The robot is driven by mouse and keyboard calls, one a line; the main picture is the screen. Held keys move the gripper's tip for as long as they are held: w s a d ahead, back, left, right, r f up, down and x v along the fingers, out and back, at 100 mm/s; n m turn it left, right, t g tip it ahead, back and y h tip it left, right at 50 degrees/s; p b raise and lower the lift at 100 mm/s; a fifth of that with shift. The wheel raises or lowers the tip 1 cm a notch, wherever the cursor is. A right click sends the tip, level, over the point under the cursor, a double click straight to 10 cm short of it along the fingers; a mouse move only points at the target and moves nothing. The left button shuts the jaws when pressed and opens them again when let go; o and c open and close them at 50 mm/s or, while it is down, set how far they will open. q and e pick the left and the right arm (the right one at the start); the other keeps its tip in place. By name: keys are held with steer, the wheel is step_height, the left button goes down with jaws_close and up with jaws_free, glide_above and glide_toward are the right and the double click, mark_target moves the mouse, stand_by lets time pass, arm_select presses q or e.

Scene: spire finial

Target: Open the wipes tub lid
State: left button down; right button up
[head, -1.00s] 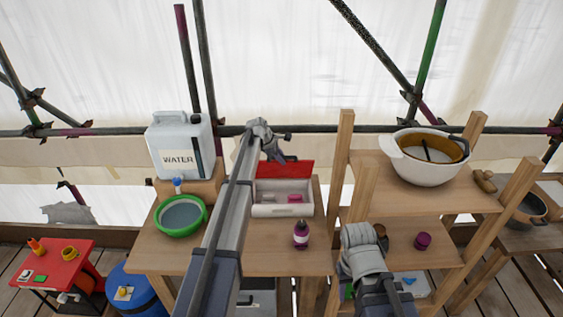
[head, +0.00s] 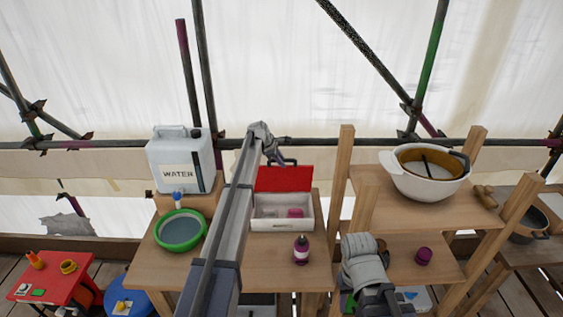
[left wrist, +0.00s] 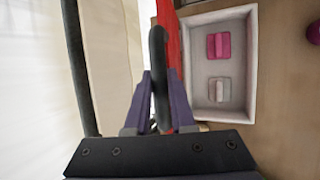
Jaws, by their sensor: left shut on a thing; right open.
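The wipes tub (head: 283,226) is a white box on the wooden table, with pink and pale items inside. Its red lid (head: 284,179) stands raised at the back edge, leaving the inside open to view. My left gripper (head: 280,160) is at the lid's far edge. In the left wrist view the left gripper (left wrist: 157,88) is shut on a dark handle (left wrist: 158,50) beside the red lid (left wrist: 174,55), and the open tub (left wrist: 252,75) lies right of it. My right arm shows at lower right, but its fingers are hidden.
A water container (head: 181,160) and a green-rimmed basin (head: 180,230) stand left of the tub. A small purple bottle (head: 301,250) is in front of it. A wooden shelf with a white pot (head: 425,185) stands right. Scaffold poles cross behind.

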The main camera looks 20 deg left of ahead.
arm_select(q)
steer(key=c, duration=0.8)
jaws_free()
steer(key=shift+o, duration=0.2)
steer(key=shift+r, duration=0.1)
steer(key=p+v, duration=0.6)
steer(key=v, duration=0.2)
steer(key=shift+p, duration=0.35)
